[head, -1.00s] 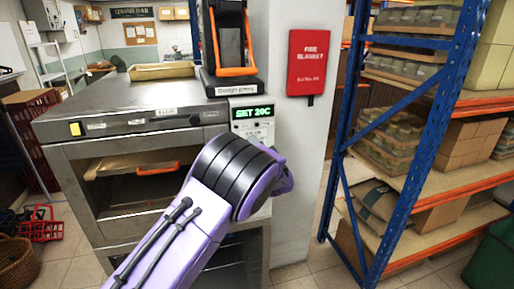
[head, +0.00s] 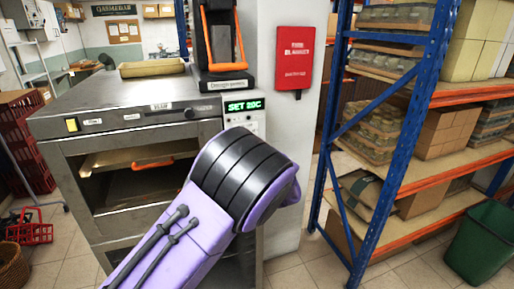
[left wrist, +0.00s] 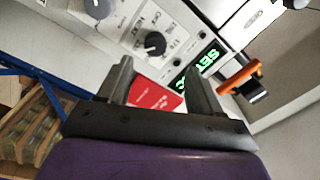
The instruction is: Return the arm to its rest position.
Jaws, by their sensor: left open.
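My left arm is a purple link with black bands in the middle of the head view, coming up from the bottom in front of the steel oven cabinet (head: 80,130). Its gripper is hidden there. In the left wrist view my left gripper (left wrist: 162,85) is open, its two dark fingers apart with nothing between them. Beyond the fingers are the oven's control panel with a black knob (left wrist: 155,43) and a green lit display (left wrist: 205,60). My right gripper is in neither view.
A red fire blanket box (head: 294,58) hangs on the white pillar. Blue and orange shelving (head: 400,150) with jars and cartons stands at the right, near a green bin (head: 485,245). A red basket (head: 28,228) is on the floor at the left.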

